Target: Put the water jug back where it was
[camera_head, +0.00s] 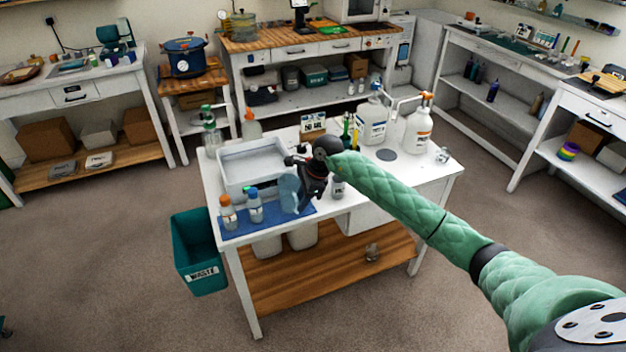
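The water jug (289,194) is a pale blue, see-through vessel at the front of the white table (400,183), over the blue mat (236,231). My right gripper (309,191) is at its right side and looks shut on it there; the dark fingers hide that side and the handle. I cannot tell whether the jug's base touches the mat. My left gripper is not in view.
White jugs (373,123) (418,130) stand farther back. A teal waste bin (198,253) is at the table's left.

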